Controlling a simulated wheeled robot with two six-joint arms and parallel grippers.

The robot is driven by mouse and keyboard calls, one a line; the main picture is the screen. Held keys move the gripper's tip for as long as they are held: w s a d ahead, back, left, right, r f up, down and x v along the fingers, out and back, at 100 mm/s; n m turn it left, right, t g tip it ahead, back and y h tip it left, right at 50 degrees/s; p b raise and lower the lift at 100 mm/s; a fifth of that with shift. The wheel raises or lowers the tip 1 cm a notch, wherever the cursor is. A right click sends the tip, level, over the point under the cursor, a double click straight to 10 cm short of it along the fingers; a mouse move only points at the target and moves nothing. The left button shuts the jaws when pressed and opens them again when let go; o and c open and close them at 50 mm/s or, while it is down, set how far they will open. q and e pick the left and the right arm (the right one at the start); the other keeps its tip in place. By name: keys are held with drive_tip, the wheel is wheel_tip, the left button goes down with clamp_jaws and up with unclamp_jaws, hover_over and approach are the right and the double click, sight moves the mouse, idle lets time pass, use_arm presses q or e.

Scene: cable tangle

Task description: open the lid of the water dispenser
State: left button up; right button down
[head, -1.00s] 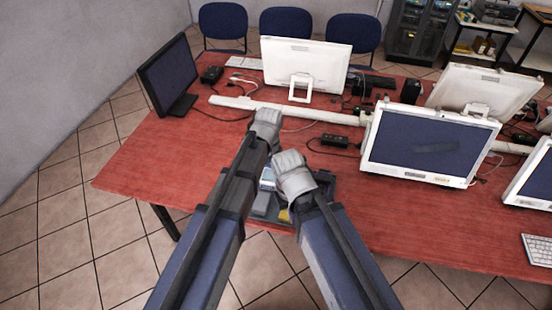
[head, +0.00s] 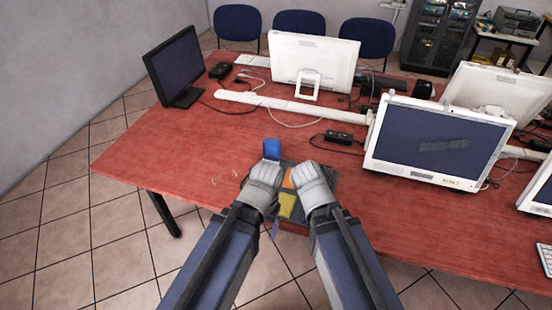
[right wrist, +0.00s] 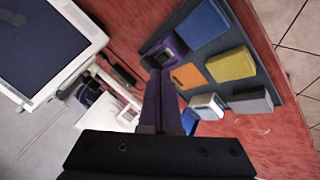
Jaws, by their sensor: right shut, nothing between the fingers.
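No water dispenser or lid that I can make out is in view. A dark tray (right wrist: 270,62) with coloured blocks lies near the table's front edge. It holds a blue block (right wrist: 203,25), a yellow block (right wrist: 231,64), an orange block (right wrist: 187,75) and a grey block (right wrist: 250,101). My right gripper (right wrist: 157,70) is shut and empty, its fingertips over the tray's side by a dark purple piece (right wrist: 172,44). My left gripper (head: 264,172) is over the tray's left side in the head view; its fingers are hidden by its housing.
A red table (head: 150,150) carries a dark monitor (head: 173,65), a white monitor (head: 312,62) facing away and a white screen (head: 440,145) at right. A white cable duct (head: 290,104) and loose cables cross behind. The table's left front is mostly clear.

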drive_tip(key=w+f+n+t+y+b, duration=0.1)
drive_tip(key=w+n+t+b, duration=0.4)
drive_tip(key=w+t+b, duration=0.45)
drive_tip(key=a+f+n+y+b, duration=0.1)
drive_tip(key=a+n+y+b, duration=0.2)
drive_tip(key=n+b, duration=0.1)
drive_tip(key=a+f+n+y+b, duration=0.2)
drive_tip(key=a+n+y+b, duration=0.2)
drive_tip(key=n, duration=0.1)
drive_tip(key=a+f+n+y+b, duration=0.1)
drive_tip(key=a+n+y+b, duration=0.2)
drive_tip(key=n+b, duration=0.1)
drive_tip(key=shift+s+a+f+b, duration=0.25)
drive_tip(key=shift+s+f+b, duration=0.15)
drive_tip(key=shift+b, duration=0.15)
drive_tip(key=shift+s+a+f+n+y, duration=0.2)
drive_tip(key=shift+a+n+y, duration=0.15)
drive_tip(key=shift+n+y, duration=0.2)
drive_tip(key=shift+w+r, duration=0.1)
drive_tip(key=shift+r, duration=0.05)
